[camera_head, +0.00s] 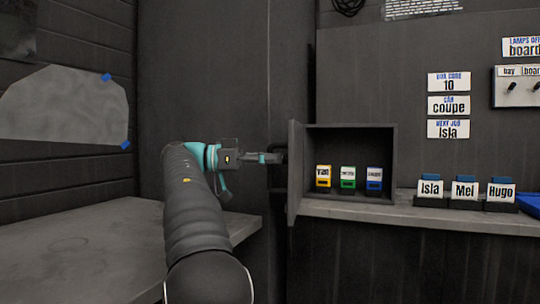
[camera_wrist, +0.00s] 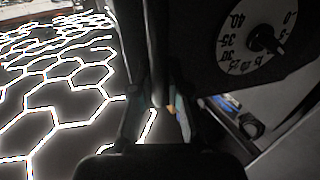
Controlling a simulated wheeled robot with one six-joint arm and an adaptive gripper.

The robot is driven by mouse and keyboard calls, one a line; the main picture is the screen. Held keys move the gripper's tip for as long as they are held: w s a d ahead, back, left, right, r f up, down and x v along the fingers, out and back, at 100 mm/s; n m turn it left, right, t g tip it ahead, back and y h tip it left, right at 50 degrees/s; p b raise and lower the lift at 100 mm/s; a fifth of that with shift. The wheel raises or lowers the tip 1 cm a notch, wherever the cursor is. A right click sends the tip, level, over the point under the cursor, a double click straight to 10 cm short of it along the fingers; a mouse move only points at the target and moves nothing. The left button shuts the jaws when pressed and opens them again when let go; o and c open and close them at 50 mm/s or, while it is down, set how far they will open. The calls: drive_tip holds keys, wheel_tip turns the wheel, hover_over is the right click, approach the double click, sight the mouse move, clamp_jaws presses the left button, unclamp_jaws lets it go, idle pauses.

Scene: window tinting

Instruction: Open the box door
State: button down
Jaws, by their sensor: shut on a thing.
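The box (camera_head: 350,134) sits on the shelf, and its grey door (camera_head: 297,175) stands swung out at the box's left side. The interior shows. Inside are three small holders, yellow (camera_head: 323,183), green (camera_head: 347,184) and blue (camera_head: 374,185), each with a white label. My gripper (camera_head: 274,158) is at the outer side of the door, shut on its dark handle. In the wrist view my gripper's fingers (camera_wrist: 158,120) close around a dark bar that looks like the handle. A round white dial (camera_wrist: 260,35) with numbers shows beside it.
Name cards Isla (camera_head: 430,189), Mel (camera_head: 465,190) and Hugo (camera_head: 501,192) stand on the shelf (camera_head: 420,215) right of the box. A grey bench (camera_head: 90,250) lies at left. Floor with bright hexagon lines (camera_wrist: 60,100) shows in the wrist view.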

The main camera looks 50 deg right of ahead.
idle(0.4)
drive_tip(key=c, duration=1.1)
unclamp_jaws()
drive_tip(key=shift+c, duration=0.2)
